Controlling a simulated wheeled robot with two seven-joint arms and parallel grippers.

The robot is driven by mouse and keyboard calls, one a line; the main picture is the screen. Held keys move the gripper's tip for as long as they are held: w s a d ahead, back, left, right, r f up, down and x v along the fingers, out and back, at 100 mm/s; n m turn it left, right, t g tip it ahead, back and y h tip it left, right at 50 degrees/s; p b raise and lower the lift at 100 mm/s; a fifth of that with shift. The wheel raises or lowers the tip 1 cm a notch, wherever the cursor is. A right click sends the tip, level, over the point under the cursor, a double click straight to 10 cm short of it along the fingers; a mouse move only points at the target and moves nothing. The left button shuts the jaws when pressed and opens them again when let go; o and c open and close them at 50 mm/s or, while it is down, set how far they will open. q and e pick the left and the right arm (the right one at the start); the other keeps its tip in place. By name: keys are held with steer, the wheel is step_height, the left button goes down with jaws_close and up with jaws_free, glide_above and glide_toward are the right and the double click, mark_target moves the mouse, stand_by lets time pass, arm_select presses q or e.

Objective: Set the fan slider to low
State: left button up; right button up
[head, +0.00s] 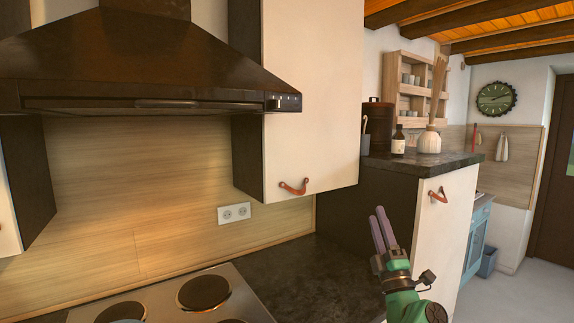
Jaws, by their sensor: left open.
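A dark brown range hood (120,62) hangs on the wall at the upper left. Small controls (287,103) sit at the right end of its front edge. They are too small to tell which is the fan slider or how it is set. My left gripper (381,212) has purple fingers and a green wrist, and it points up at the lower right of the head view. It is open and empty, below and to the right of the hood, and touches nothing that I can see. My right gripper is not in view.
A white wall cabinet (312,90) with a leather pull (294,187) adjoins the hood's right side. Below lie a cooktop (165,300) and a dark counter (315,268). A tall cabinet (445,225) with a dark top, bottle and vase stands behind my left gripper.

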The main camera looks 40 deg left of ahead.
arm_select(q)
steer(key=s+a+r+n+g+y, duration=0.2)
steer(key=s+r+n+g, duration=0.45)
steer(key=r+n, duration=0.4)
steer(key=s+a+r+n+g+y, duration=0.2)
steer(key=s+r+n+g, duration=0.3)
steer(key=r+n+g, duration=0.5)
steer(key=s+d+r+n+t+h, duration=0.25)
steer(key=s+r+n+h, duration=0.2)
steer(key=s+r, duration=0.5)
steer(key=m+p, duration=0.1)
steer(key=p, duration=0.2)
glide_toward(279, 101)
steer(key=shift+h, duration=0.25)
steer(key=x, duration=0.2)
steer(key=p+x, duration=0.1)
steer(key=x, duration=0.2)
steer(key=p+x, duration=0.1)
steer(key=x, duration=0.1)
steer(key=shift+s+a+r, duration=0.15)
steer(key=shift+a+r, duration=0.2)
steer(key=shift+a, duration=0.1)
steer(key=shift+w+a+f, duration=0.2)
steer(key=shift+w+a, duration=0.1)
steer(key=shift+a, duration=0.05)
steer(key=shift+d, duration=0.1)
jaws_close()
